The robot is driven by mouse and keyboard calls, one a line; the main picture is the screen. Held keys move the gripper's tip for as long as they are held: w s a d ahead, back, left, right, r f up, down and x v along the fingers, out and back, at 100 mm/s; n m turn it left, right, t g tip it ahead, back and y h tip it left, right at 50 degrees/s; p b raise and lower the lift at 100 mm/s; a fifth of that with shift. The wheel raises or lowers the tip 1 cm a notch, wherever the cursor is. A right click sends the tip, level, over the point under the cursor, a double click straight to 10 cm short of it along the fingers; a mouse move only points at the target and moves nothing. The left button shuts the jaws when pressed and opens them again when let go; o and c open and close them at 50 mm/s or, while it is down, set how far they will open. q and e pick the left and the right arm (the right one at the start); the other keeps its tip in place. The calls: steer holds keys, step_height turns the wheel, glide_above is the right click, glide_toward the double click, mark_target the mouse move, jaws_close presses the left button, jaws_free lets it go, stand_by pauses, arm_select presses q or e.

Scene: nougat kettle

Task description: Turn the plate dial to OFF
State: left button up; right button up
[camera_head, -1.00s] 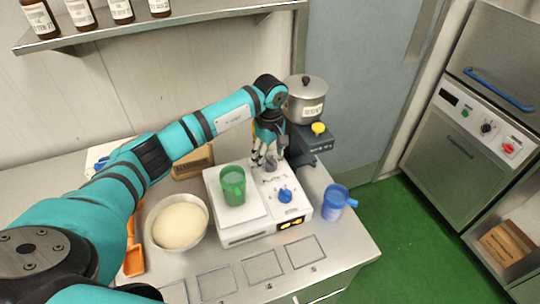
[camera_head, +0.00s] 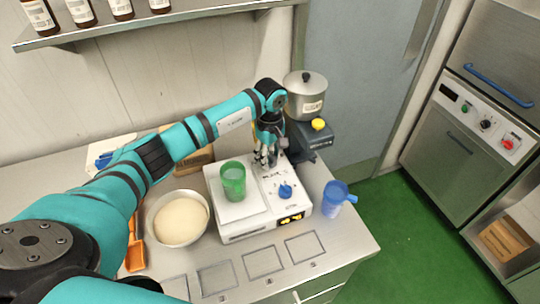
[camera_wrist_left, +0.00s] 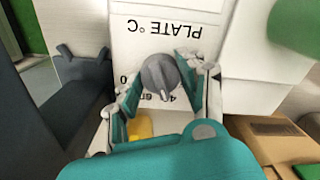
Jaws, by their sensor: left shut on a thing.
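The white hot plate unit (camera_head: 250,232) stands on the steel counter with a green beaker (camera_head: 233,180) on its top plate. The grey plate dial (camera_wrist_left: 158,73) sits beside the upside-down "PLATE °C" lettering. Its pointer faces down in the wrist view, near partly covered numbers; the OFF mark cannot be made out. My left gripper (camera_wrist_left: 157,86) is shut on the dial, one finger on each side. In the head view the left gripper (camera_head: 266,160) reaches down to the unit's back right and mostly hides the dial. My right gripper is not in view.
A blue knob (camera_head: 286,191) is on the unit near the gripper. A metal pot (camera_head: 306,98) on a dark stand is close behind the arm. A blue mug (camera_head: 336,197) stands to the right, a bowl of pale material (camera_head: 181,221) to the left.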

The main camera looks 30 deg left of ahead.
arm_select(q)
steer(key=shift+f+n+b, duration=0.1)
steer(key=shift+n+b, duration=0.65)
steer(key=shift+n, duration=0.05)
steer(key=shift+n+b, duration=0.8)
steer(key=shift+n, duration=0.4)
steer(key=n+b, duration=0.2)
steer(key=n, duration=0.2)
steer(key=shift+n, duration=0.5)
steer(key=o, duration=1.2)
steer(key=shift+r, duration=0.2)
